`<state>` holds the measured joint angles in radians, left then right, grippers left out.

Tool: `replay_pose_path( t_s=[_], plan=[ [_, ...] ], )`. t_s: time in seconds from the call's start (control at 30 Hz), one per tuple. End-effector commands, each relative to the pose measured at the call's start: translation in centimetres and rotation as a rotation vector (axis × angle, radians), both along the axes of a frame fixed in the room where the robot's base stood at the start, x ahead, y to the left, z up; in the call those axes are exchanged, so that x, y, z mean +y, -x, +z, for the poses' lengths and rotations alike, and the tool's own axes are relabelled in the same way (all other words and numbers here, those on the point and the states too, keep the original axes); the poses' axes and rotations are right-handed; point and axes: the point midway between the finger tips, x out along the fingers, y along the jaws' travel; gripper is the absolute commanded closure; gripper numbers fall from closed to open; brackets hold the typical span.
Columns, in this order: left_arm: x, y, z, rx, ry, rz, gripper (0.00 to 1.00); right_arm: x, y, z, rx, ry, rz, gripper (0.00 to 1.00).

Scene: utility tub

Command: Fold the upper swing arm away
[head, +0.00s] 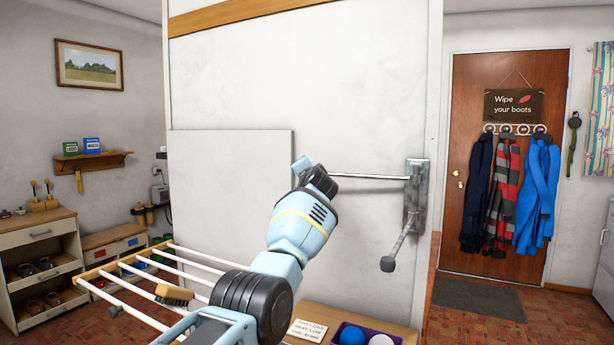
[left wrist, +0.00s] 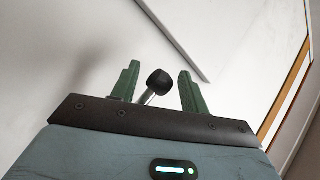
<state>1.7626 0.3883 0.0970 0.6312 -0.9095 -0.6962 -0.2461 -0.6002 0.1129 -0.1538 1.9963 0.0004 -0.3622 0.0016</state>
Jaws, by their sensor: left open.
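A grey metal wall bracket (head: 415,195) is fixed near the right edge of the pale wall panel. The upper swing arm (head: 375,177) is a thin rod running left from the bracket's upper part, and its far end is hidden behind my left gripper (head: 312,173). In the left wrist view its dark end knob (left wrist: 158,80) shows between the green fingers of my open left gripper (left wrist: 160,82), with gaps on both sides. A lower swing arm (head: 402,239) slants down from the bracket to a dark knob (head: 387,264). My right gripper is out of view.
A white drying rack (head: 180,260) with a brush (head: 174,294) on it stands at lower left. A low box with balls (head: 352,334) is below the panel. A raised white board (head: 230,170) lies behind my left arm. A door with coats (head: 510,150) is at right.

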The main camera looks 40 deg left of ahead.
Motion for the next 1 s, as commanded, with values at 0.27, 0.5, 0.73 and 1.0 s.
replay_pose_path(
  t_s=[0.27,0.5,0.73,1.0],
  plan=[
    [-1.7,1.3,0.4,-0.006,0.000,-0.002,0.55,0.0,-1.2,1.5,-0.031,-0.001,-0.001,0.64],
    [-3.6,2.8,0.3,-0.006,-0.001,-0.002,0.55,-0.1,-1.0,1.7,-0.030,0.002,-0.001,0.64],
    [-5.2,4.0,0.2,-0.004,-0.001,-0.001,0.55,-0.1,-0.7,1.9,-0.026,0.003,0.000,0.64],
    [-5.9,4.5,0.1,-0.002,0.000,-0.002,0.55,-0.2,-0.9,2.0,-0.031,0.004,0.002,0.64]
  ],
)
